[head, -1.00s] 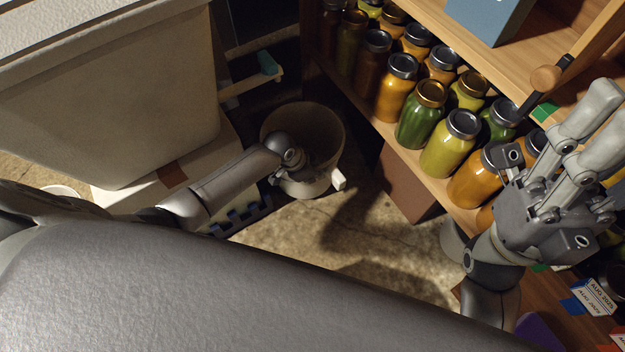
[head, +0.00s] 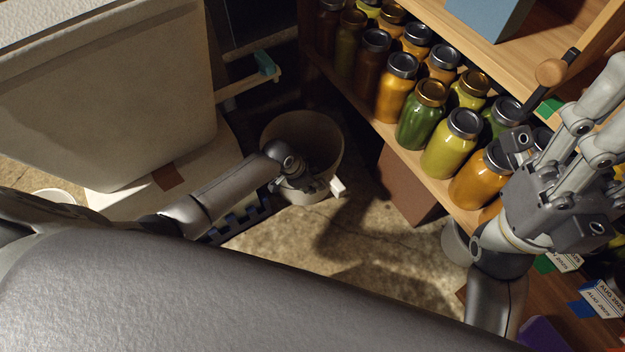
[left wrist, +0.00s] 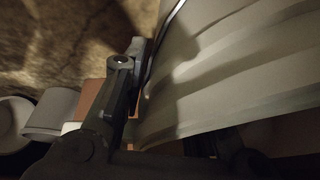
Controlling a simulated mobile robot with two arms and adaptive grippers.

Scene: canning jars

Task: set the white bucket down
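The white bucket (head: 328,140) is upright near the middle of the head view, its open top facing up. My left gripper (head: 305,183) is at its near rim, fingers closed there. In the left wrist view one dark finger (left wrist: 128,95) lies against the bucket's ribbed wall (left wrist: 225,75); the opposite fingers are mostly hidden. A small white block (head: 338,187) shows at the bucket's right side. Whether its base touches the floor is hidden. My right gripper (head: 565,130) is empty, fingers spread, at the right beside the shelf.
Shelves (head: 365,112) with several filled jars (head: 423,112) stand right of the bucket. A brown box (head: 408,185) is under the shelf. A large pale bin (head: 110,95) is at the left. Bare floor (head: 345,245) lies in front of the bucket.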

